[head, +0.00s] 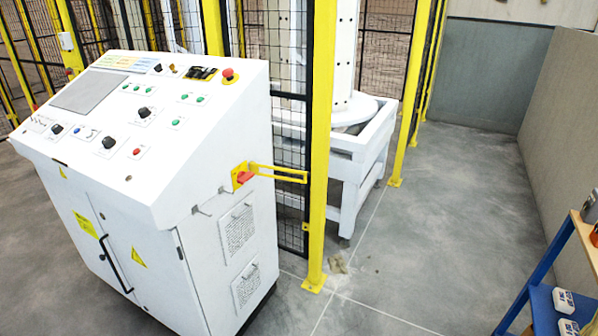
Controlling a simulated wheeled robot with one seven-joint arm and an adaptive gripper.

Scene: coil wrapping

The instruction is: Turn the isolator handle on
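The isolator handle (245,177) is a small red part on a yellow plate, on the right side wall of the white control cabinet (165,210). A long yellow slotted bar (278,172) reaches right from it, past the cabinet's edge toward the yellow fence post. I cannot tell from this view whether the handle stands at on or off. My gripper is not in view.
The cabinet's sloped panel (85,91) carries knobs, buttons and a red emergency stop (228,75). A yellow post (319,150) and mesh fence stand right behind the cabinet. A blue shelf (545,290) stands at lower right. The grey floor (440,200) between is clear.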

